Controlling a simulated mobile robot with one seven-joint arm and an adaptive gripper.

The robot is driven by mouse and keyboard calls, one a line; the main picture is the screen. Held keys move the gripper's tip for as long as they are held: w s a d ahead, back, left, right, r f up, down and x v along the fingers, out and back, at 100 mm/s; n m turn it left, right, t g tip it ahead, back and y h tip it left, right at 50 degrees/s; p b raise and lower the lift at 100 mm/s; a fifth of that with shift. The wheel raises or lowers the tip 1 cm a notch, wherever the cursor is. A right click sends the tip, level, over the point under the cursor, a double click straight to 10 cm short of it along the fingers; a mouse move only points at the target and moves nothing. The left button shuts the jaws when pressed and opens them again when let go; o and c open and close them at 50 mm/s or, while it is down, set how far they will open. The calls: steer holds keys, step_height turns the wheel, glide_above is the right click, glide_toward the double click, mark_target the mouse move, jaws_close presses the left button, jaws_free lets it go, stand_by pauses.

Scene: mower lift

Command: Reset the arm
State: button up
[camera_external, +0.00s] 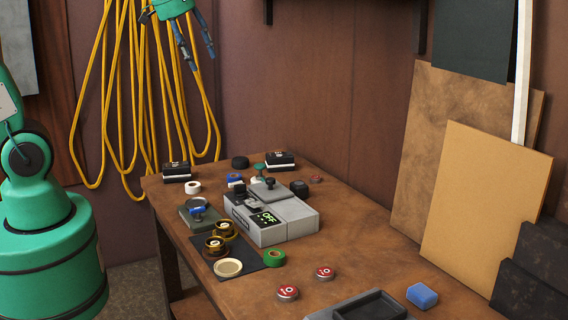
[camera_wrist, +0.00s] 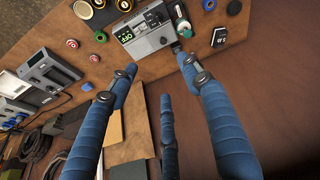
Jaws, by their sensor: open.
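My gripper (camera_external: 193,48) is high at the top of the external view, above the back of the workbench and in front of the hanging yellow cord. Its dark fingers are spread apart with nothing between them. In the wrist view the blue fingers of my gripper (camera_wrist: 155,65) are also spread and empty. The bench (camera_external: 350,250) lies below, and the fingers touch nothing on it. My green arm is partly cut off at the top and left edges of the external view.
A grey device (camera_external: 285,221) with a lit "OFF" display stands mid-bench. Around it are rolls of tape (camera_external: 274,258), red-topped discs (camera_external: 288,292), black boxes (camera_external: 176,171) and a blue block (camera_external: 422,296). Boards (camera_external: 485,205) lean at the right. The air around my gripper is mostly clear.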

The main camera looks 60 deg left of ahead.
steer(key=s+f+m+b, duration=0.1)
steer(key=s+f, duration=0.1)
steer(key=s, duration=0.3)
steer(key=s+d+f+m+b, duration=0.1)
steer(key=s+f, duration=0.1)
steer(key=s, duration=0.4)
steer(key=s+f+m+t+b, duration=0.1)
steer(key=s+f, duration=0.1)
steer(key=s, duration=0.4)
steer(key=shift+d+f, duration=0.35)
